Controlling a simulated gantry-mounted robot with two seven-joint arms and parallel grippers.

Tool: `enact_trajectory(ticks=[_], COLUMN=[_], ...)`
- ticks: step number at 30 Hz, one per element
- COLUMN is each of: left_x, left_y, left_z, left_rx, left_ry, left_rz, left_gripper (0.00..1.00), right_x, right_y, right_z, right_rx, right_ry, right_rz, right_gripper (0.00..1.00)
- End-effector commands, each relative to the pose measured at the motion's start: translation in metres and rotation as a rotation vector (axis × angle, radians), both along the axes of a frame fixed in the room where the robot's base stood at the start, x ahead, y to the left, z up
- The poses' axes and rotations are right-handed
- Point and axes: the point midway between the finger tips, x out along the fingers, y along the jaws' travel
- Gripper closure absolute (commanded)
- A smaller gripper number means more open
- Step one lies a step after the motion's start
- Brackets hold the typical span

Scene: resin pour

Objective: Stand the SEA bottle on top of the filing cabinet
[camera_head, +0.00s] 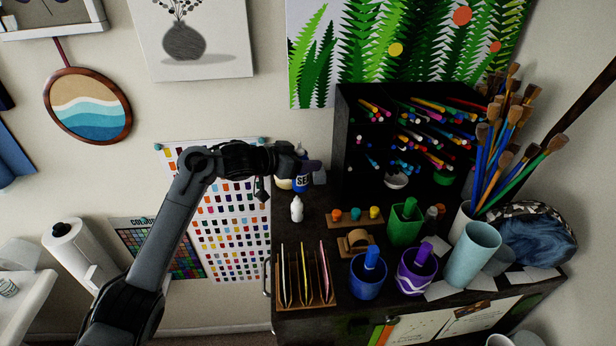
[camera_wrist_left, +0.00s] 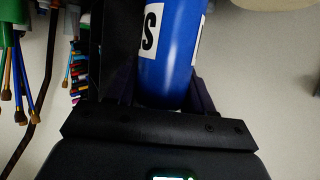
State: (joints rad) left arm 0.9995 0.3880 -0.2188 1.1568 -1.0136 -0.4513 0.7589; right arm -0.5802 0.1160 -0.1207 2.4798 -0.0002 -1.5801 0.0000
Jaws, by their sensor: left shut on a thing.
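The SEA bottle (camera_head: 301,184) is blue with a white label, and part of its lettering shows. My left gripper (camera_head: 306,166) reaches in from the left and is shut on the bottle, covering its upper part. In the left wrist view the blue bottle (camera_wrist_left: 180,55) sits between the dark fingers (camera_wrist_left: 168,90). The dark cabinet (camera_head: 318,222) has a cluttered top, and the bottle is over its back left corner. I cannot tell whether the bottle's base touches the top. My right gripper is not in view.
A small white bottle (camera_head: 296,210) stands just in front of the SEA bottle. A black marker rack (camera_head: 345,150) rises to the right. A wooden file sorter (camera_head: 305,298), a green container (camera_head: 404,230) and blue and purple cups fill the front. A little bare top shows left of the rack.

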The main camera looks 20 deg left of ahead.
Motion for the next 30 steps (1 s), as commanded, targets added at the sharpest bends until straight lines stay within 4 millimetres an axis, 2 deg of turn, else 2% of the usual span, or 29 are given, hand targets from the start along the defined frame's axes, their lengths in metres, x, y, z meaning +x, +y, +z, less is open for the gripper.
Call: enact_trajectory(ticks=[8, 16, 29, 30], left_x=[0.000, 0.000, 0.000, 0.000], left_y=[0.000, 0.000, 0.000, 0.000], left_z=[-0.017, -0.046, -0.053, -0.052], left_rx=[0.000, -0.001, 0.000, 0.002], left_ry=[0.000, 0.001, -0.001, -0.001], left_rz=[-0.001, 0.000, 0.000, -0.001], left_gripper=[0.85, 0.85, 0.85, 0.42], right_x=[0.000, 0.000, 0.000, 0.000], right_y=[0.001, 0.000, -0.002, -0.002], right_z=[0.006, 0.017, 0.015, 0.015], right_rx=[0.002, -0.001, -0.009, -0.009], right_ry=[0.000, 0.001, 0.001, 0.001], right_rz=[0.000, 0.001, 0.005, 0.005], right_gripper=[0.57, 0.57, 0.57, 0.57])
